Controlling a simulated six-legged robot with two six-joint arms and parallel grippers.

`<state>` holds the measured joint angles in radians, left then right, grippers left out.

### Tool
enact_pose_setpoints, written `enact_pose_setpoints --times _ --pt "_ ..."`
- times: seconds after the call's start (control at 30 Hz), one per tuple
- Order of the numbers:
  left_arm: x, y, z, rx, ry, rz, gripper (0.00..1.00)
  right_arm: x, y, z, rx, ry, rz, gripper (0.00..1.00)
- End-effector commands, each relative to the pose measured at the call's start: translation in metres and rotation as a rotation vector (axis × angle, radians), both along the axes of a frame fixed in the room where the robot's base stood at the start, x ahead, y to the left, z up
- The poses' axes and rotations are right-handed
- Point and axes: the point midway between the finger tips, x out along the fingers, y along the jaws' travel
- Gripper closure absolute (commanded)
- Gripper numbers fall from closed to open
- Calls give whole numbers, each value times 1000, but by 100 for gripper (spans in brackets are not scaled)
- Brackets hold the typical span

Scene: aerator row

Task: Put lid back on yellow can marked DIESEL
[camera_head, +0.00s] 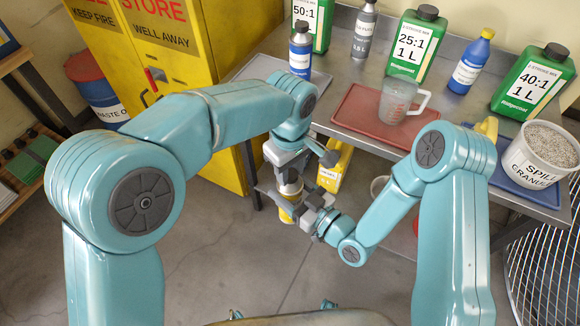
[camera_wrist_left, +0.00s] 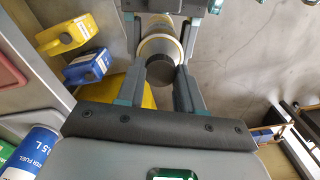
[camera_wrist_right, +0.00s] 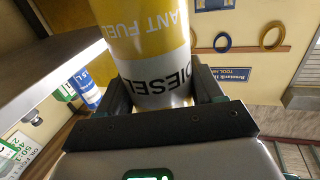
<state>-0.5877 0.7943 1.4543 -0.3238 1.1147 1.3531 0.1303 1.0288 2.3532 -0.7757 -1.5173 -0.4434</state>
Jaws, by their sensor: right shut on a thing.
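The yellow can marked DIESEL (camera_wrist_right: 155,60) is held between the fingers of my right gripper (camera_wrist_right: 165,95), which is shut on its body. In the head view this can (camera_head: 287,208) is above the floor, in front of the bench. My left gripper (camera_head: 288,180) is right above it, fingers pointing down. In the left wrist view a dark round lid (camera_wrist_left: 160,72) is at the can's top, between the fingers of my left gripper (camera_wrist_left: 162,80). The fingers are apart, close to the lid's sides; I cannot tell whether they press on it, or whether the lid is seated.
The metal bench (camera_head: 345,75) behind holds green and blue bottles, a measuring jug (camera_head: 397,100) on a red tray (camera_head: 352,118), and a white tub (camera_head: 540,155) at right. A yellow cabinet (camera_head: 215,95) stands at left. The floor below my grippers is open.

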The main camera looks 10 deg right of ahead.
Motion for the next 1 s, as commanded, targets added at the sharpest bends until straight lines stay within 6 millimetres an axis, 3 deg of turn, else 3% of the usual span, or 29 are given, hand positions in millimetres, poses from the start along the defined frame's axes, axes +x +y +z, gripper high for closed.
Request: enact_pose_setpoints --times 0.17,0.27,0.8,1.0 --pt "0 0 0 -1 -1 -17 100 0 0 0 1 -1 1 100" --pt "0 0 0 -1 0 -128 100 0 0 0 0 0 1 100" --pt "0 -1 -1 -1 1 -1532 100 0 0 0 0 0 1 100" --pt "0 -1 -1 0 0 -1868 100 0 0 0 0 0 1 100"
